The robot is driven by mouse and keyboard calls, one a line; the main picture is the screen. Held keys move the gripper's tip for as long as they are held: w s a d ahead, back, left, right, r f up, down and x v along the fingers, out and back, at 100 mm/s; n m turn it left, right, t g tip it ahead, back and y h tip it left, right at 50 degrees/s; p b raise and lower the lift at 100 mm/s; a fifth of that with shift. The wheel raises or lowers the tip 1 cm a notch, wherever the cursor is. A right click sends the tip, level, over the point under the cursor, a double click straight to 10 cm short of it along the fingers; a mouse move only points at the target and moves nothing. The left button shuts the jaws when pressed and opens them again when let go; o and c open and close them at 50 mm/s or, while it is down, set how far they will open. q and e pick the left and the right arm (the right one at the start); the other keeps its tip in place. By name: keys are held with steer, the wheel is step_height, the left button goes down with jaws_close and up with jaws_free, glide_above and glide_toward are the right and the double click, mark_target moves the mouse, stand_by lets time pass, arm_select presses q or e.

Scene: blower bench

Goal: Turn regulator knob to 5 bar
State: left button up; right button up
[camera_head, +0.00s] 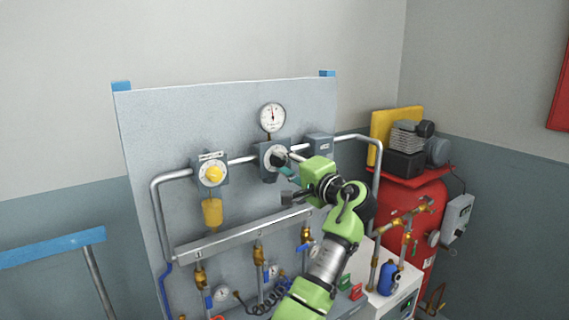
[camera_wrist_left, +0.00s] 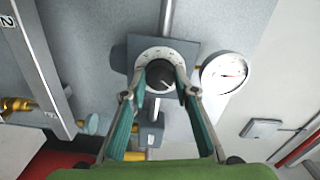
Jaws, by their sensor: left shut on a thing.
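The regulator is a grey block (camera_head: 266,169) on the upright panel, with a black knob (camera_head: 278,158) on a white scale ring. In the left wrist view the knob (camera_wrist_left: 161,73) sits between the fingers of my left gripper (camera_wrist_left: 160,92). The gripper is shut on the knob, one finger on each side. In the head view my left gripper (camera_head: 284,166) reaches the regulator from the right and partly covers it. A round white gauge (camera_head: 272,117) stands above the regulator, its needle pointing about straight up. The scale marks are too small to read.
Left of the regulator is a unit with a yellow knob (camera_head: 214,174) and an amber bowl (camera_head: 212,212). A grey box (camera_head: 319,146) sits on the pipe to the right. A manifold rail (camera_head: 240,232) with brass valves runs below. A red tank (camera_head: 408,205) stands at right.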

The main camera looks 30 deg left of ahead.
arm_select(q)
steer(key=shift+a+r, duration=0.1)
steer(key=shift+r, duration=0.25)
steer(key=o, duration=1.1)
steer(key=shift+w+a+f, duration=0.1)
steer(key=shift+a+f, duration=0.05)
steer(key=shift+f, duration=0.2)
steer(key=v, duration=1.2)
